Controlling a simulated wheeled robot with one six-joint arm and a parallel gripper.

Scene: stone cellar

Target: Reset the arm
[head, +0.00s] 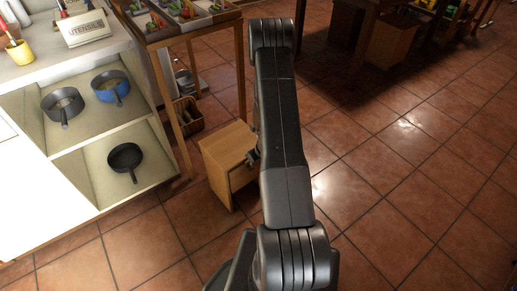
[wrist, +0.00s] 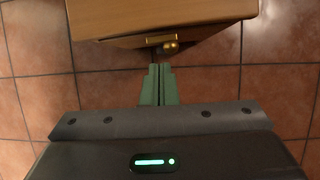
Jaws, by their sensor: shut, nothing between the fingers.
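My arm reaches forward over the tiled floor in the head view, and most of my gripper is hidden behind it. In the wrist view my gripper (wrist: 158,70) shows two green fingers shut together with nothing between them. The fingertips point at the front of a small wooden cabinet (wrist: 150,15), close to its brass knob (wrist: 170,47). I cannot tell whether they touch it. The cabinet also shows in the head view (head: 226,150), left of my arm.
A white shelf unit (head: 97,155) with pans stands at the left. A wooden table (head: 200,28) with colourful items stands behind the cabinet, a basket (head: 187,117) beneath it. Dark tables stand at the back right. The tiled floor (head: 400,190) at right is clear.

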